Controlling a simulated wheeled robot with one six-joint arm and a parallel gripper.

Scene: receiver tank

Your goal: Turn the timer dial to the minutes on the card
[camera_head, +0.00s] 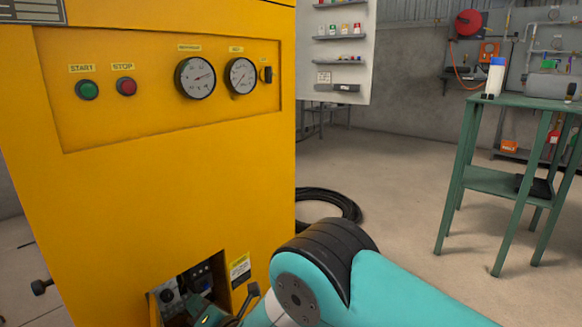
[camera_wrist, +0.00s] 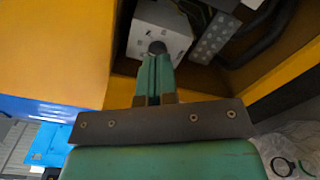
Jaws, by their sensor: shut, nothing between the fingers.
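The timer dial looks to be the dark round knob (camera_wrist: 157,47) on a white box (camera_wrist: 172,20) inside the recess of a yellow cabinet. My gripper (camera_wrist: 155,62) has its green fingers together and empty, with the tips right below the knob in the wrist view. I cannot tell if they touch it. In the head view the recess holds a pale box with a dark round part (camera_head: 168,297), and my green gripper (camera_head: 207,312) reaches into the opening. A small yellow-topped label (camera_head: 240,269) is beside the opening; its text is too small to read, and I cannot tell if it is the card.
The cabinet (camera_head: 130,190) has a green START button (camera_head: 87,90), a red STOP button (camera_head: 126,87) and two gauges (camera_head: 195,78) higher up. The recess edges are close around my gripper. A black hose coil (camera_head: 335,203) lies on the floor; a green table (camera_head: 520,103) is at the right.

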